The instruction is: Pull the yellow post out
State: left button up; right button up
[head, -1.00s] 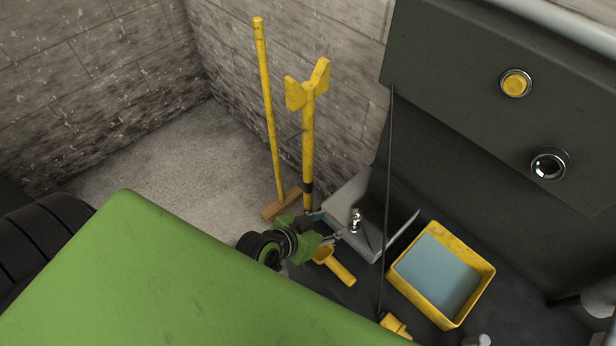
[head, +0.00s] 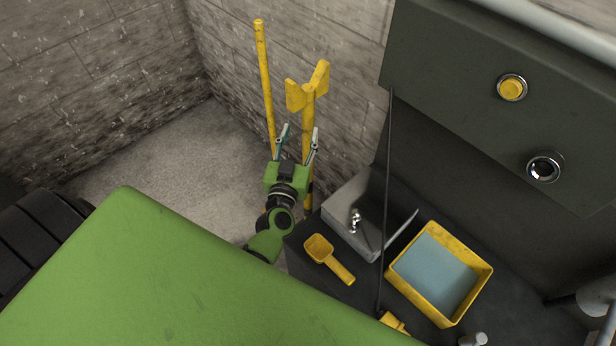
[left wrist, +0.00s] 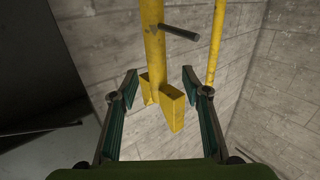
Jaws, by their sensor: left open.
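The yellow post (head: 308,110) stands upright near the wall, with a two-winged forked head at its top. My left gripper (head: 299,132) is open, its fingers pointing up in front of the post, below the forked head in the head view. My gripper and wrist hide part of the lower post there. In the left wrist view the post (left wrist: 153,45) appears between the open fingers, with its winged head lower in the picture and a dark peg sticking out from its side. I see no contact between fingers and post. My right gripper is not in view.
A yellow broom-like pole (head: 264,75) leans close left of the post. A grey metal tray (head: 340,205), a yellow scoop (head: 319,248) and a yellow bin (head: 480,282) sit on the dark surface to the right. A thin dark rod (head: 388,170) rises beside the tray.

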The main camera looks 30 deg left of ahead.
aim_at(307, 117)
pick_arm(q)
jog(key=x, duration=0.9)
jog(key=shift+d+f, duration=0.15)
jog(key=shift+d, duration=0.15)
grip_shut()
jog(key=shift+w+r, duration=0.1)
jog(key=shift+r, duration=0.2)
